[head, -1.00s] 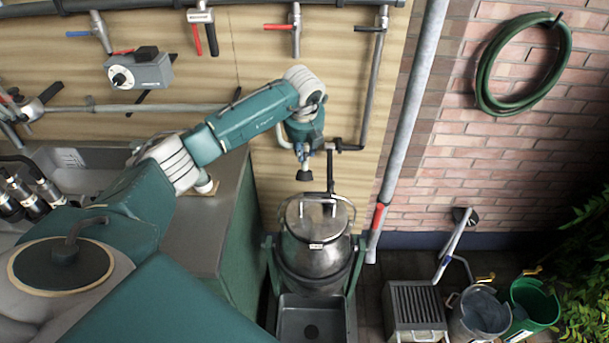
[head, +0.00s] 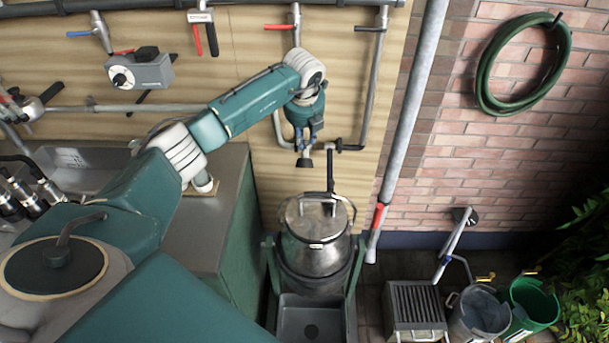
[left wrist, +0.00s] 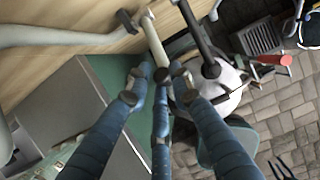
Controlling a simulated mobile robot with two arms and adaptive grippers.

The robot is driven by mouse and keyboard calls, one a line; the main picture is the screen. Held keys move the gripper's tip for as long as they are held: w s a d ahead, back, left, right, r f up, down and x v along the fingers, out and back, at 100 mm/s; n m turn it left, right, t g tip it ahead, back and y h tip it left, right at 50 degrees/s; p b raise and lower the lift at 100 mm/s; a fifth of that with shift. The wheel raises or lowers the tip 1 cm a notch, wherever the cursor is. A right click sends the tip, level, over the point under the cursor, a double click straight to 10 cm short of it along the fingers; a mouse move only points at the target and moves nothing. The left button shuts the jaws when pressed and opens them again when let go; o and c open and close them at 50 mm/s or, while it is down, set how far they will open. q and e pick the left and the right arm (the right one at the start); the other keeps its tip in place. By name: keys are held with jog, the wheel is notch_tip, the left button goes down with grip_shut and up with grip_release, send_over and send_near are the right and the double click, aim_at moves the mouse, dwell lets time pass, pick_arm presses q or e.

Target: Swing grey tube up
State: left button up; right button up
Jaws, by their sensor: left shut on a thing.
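The grey tube (left wrist: 154,42) shows in the left wrist view as a short pale tube with a dark end between my fingers. My left gripper (left wrist: 160,86) is shut on it near that end, with its blue fingers around it. In the head view my left gripper (head: 308,143) points down in front of the wooden wall. A black tip (head: 304,162) shows just below the fingers, above and apart from the churn; the rest of the tube is mostly hidden there. My right gripper is not in view.
The steel churn (head: 316,240) stands below in a green cradle, with a black upright pipe (head: 331,172) over its lid. Fixed wall pipes (head: 370,95) run close beside my gripper. A metal counter (head: 215,205) stands at left. A grated box (head: 415,305) and buckets stand at right.

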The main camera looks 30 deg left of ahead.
pick_arm(q)
jog(key=shift+w, duration=0.15)
jog(key=shift+w+a+r, duration=0.35)
jog(key=shift+w+r, duration=0.15)
jog(key=shift+w+a+r, duration=0.35)
jog(key=shift+w+r, duration=0.1)
jog(key=shift+w, duration=0.15)
jog(key=shift+w+a+r, duration=0.3)
jog(key=shift+w+r, duration=0.05)
jog(key=shift+w, duration=0.2)
jog(key=shift+w+a+r, duration=0.35)
jog(key=shift+w+a, duration=0.05)
jog(key=shift+w, duration=0.3)
